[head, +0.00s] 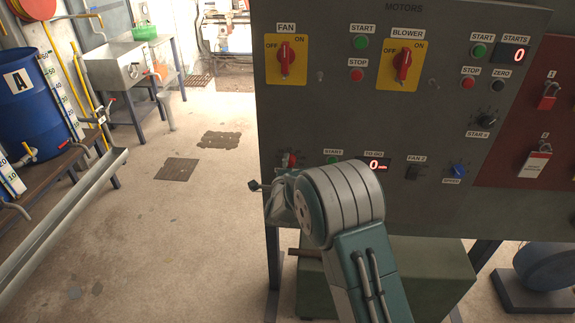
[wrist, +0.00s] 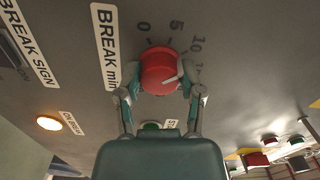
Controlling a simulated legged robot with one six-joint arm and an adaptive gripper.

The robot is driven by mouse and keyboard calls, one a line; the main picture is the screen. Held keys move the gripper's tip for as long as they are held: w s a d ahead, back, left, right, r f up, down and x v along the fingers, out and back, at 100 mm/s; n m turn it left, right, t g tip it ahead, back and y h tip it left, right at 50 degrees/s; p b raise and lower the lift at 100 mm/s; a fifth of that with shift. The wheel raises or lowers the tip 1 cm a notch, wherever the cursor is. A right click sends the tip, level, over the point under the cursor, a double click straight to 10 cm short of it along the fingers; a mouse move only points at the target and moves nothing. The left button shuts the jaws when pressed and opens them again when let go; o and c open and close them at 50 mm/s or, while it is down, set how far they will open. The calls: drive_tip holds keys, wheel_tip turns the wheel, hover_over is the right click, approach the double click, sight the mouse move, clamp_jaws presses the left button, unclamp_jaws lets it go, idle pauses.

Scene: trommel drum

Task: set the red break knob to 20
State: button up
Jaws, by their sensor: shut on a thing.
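The red break knob (wrist: 158,66) is in the middle of the wrist view, beside the label "BREAK min" (wrist: 105,45). Its scale (wrist: 176,30) shows 0, 5 and 10, with a further mark partly hidden by the finger. The knob's pale pointer line points right, past the 10, toward the right finger; the exact value cannot be read. My gripper (wrist: 160,92) is shut on the knob, one finger on each side.
A lit lamp (wrist: 49,123) and a green START button (wrist: 151,126) sit close to my fingers. The red display (head: 374,165) reads 0. FAN (head: 285,58) and BLOWER (head: 402,65) switches are higher on the panel. The floor to the left is open.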

drive_tip(key=m, duration=0.4)
drive_tip(key=shift+f+m, duration=0.15)
drive_tip(key=shift+m, duration=0.15)
drive_tip(key=m, duration=0.3)
drive_tip(key=shift+d+m, duration=0.1)
drive_tip(key=shift+m, duration=0.3)
drive_tip(key=m, duration=0.6)
drive_tip(key=shift+s+f+m, duration=0.1)
drive_tip(key=shift+f+m, duration=0.15)
drive_tip(key=shift+m, duration=0.15)
drive_tip(key=o, duration=1)
drive_tip(key=shift+o, duration=0.8)
drive_tip(key=shift+r, duration=0.2)
